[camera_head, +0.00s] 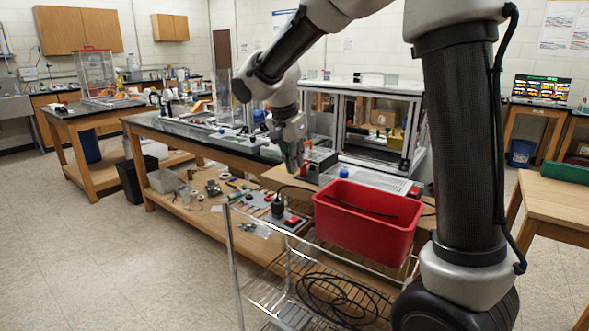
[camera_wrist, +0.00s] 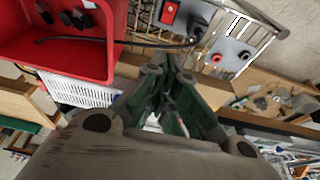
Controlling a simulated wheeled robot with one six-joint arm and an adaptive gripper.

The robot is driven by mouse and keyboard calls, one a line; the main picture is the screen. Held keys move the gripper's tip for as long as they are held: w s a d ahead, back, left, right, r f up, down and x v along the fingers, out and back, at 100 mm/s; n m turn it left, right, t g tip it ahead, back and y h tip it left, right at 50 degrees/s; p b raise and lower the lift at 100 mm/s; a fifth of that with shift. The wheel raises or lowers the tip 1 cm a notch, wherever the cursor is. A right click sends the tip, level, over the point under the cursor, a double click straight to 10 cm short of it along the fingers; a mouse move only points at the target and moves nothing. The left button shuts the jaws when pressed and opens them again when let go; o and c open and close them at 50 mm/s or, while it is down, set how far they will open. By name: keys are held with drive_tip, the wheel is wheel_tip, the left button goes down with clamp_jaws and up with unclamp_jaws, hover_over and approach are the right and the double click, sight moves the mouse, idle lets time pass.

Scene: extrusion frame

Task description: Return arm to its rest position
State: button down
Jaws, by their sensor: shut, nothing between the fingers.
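My arm rises at the right of the head view, bends over at the top, and reaches down toward the bench in the middle. My gripper (camera_head: 294,165) points downward above the wire cart, to the left of the red bin (camera_head: 366,222). In the wrist view my gripper (camera_wrist: 170,68) has its green fingers closed together with nothing between them. The red bin (camera_wrist: 62,60) is at the upper left there, beside the gripper and apart from it. The fingertips are partly covered by the finger links in the head view.
The wire cart (camera_head: 234,265) carries the red bin and a panel with a red switch (camera_head: 292,221); coiled cable (camera_head: 337,299) lies on its lower shelf. Behind stands a long bench (camera_head: 172,127) with a framed enclosure (camera_head: 384,122). Floor (camera_head: 90,260) is clear at left.

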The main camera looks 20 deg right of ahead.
idle(0.3)
drive_tip(key=s+d+r+n+t+y, duration=0.1)
drive_tip(key=s+d+n, duration=0.2)
drive_tip(key=s, duration=0.6)
drive_tip(key=s+d+r+n, duration=0.1)
drive_tip(key=s+d+n, duration=0.3)
drive_tip(key=s, duration=0.5)
drive_tip(key=s+d+r+n+t+y, duration=0.1)
drive_tip(key=s+d+n, duration=0.2)
drive_tip(key=s+d, duration=0.3)
drive_tip(key=s, duration=0.4)
drive_tip(key=shift+r+n+t+y, duration=0.15)
drive_tip(key=shift+n+t+y, duration=0.15)
drive_tip(key=shift+n, duration=0.1)
